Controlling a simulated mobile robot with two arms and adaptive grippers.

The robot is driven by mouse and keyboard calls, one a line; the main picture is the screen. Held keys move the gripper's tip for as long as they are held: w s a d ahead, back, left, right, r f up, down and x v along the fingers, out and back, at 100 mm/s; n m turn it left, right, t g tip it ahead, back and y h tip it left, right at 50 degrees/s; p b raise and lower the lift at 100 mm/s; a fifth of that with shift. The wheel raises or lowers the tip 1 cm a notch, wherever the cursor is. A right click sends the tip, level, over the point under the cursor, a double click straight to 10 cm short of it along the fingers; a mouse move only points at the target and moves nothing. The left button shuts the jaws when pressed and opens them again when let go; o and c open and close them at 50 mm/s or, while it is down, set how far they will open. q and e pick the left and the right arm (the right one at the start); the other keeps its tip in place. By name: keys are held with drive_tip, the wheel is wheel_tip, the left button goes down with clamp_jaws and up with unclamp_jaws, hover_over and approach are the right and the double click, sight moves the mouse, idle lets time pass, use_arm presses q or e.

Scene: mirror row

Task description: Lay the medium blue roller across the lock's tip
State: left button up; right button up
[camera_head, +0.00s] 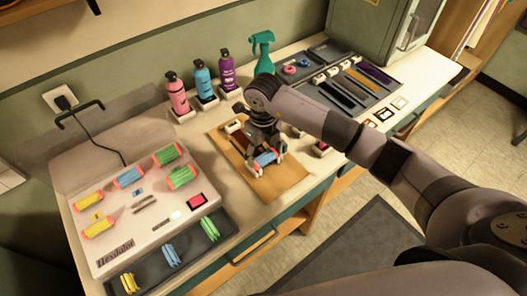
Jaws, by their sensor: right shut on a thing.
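My right gripper (265,161) is over the wooden board (286,186) in the middle of the counter. It is shut on a blue roller (265,159) with reddish ends. The roller is at or just above the board; I cannot tell whether it touches. The lock under or beside it is hidden by my gripper and arm, so its tip cannot be made out. A small pale item (234,126) is at the board's far end. My left gripper is not in view.
A roller heater (150,233) with yellow, blue and green rollers stands at left, with a dark tray (195,262) of coloured clips before it. Pink (178,96), blue (204,85) and purple (227,72) bottles and a green sprayer (262,55) stand behind. A tray of strands (345,92) lies at right.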

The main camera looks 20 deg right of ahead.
idle(0.3)
drive_tip(key=o, duration=1.2)
drive_tip(key=shift+a, duration=0.1)
drive_tip(key=shift+o, duration=0.5)
drive_tip(key=shift+o, duration=1.1)
drive_tip(key=shift+r, duration=0.15)
drive_tip(key=shift+r+p, duration=0.6)
drive_tip(key=shift+r, duration=0.1)
drive_tip(key=shift+r+p, duration=1.6)
drive_tip(key=shift+r, duration=1)
